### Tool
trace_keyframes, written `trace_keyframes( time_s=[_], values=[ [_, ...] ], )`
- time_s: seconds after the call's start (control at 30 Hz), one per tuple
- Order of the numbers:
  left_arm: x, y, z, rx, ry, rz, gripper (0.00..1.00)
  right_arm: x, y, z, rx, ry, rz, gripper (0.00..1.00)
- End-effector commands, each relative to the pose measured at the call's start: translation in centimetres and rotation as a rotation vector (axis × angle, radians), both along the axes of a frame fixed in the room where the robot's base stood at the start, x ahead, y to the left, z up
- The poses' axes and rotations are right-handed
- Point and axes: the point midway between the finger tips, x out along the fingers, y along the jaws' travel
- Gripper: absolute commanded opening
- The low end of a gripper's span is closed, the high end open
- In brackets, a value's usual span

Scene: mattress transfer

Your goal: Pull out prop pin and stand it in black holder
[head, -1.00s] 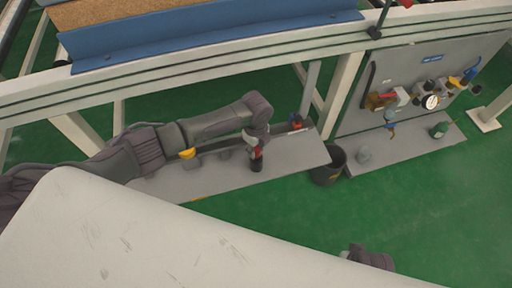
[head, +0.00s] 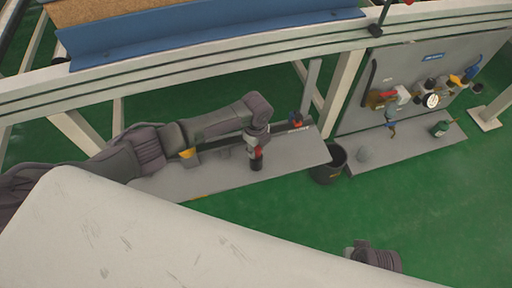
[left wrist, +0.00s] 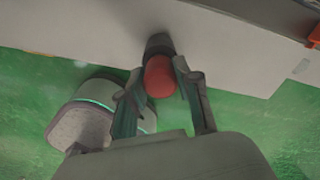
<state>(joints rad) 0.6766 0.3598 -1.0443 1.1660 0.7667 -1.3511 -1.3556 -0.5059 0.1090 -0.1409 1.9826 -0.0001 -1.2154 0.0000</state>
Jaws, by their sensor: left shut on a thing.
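The prop pin (left wrist: 160,77) shows as a red rounded end in the left wrist view, with a dark cylinder (left wrist: 159,44) just beyond it. My left gripper (left wrist: 158,85) is shut on the red end, one finger on each side. In the head view, my left gripper (head: 256,140) points down at the grey shelf, with the red part and a black piece (head: 257,163) directly below it. I cannot tell whether the black piece is the holder or part of the pin. The pin's lower end is hidden.
The grey shelf (head: 215,180) lies under the white frame beam (head: 200,85). A dark bucket (head: 329,166) stands off its right end. Farther right, a grey panel (head: 390,65) carries gauges and valves.

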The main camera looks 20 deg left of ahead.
Motion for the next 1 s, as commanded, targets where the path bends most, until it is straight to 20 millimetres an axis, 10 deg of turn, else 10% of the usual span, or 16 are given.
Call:
trace_keyframes(
  time_s=[0.1, 0.13, 0.3, 0.67, 1.0],
  values=[
    [0.0, 0.0, -0.1, 0.000, -0.001, 0.000, 0.00, -0.2, 0.0, 0.1, -0.001, 0.005, 0.000, 0.00],
    [0.0, 0.0, -0.1, 0.000, -0.001, 0.000, 0.35, -0.2, 0.0, 0.3, -0.001, 0.005, -0.001, 0.00],
    [0.0, 0.0, -0.1, 0.000, -0.001, 0.000, 0.62, -0.3, 0.0, 0.5, 0.000, 0.003, -0.001, 0.00],
    [0.0, 0.0, 0.2, 0.000, -0.001, 0.000, 0.62, 0.2, -0.2, 0.4, -0.004, -0.005, 0.002, 0.00],
    [0.1, 0.0, 6.4, -0.001, -0.005, -0.002, 0.62, 0.1, 0.0, 0.4, -0.001, -0.002, 0.001, 0.00]
  ],
)
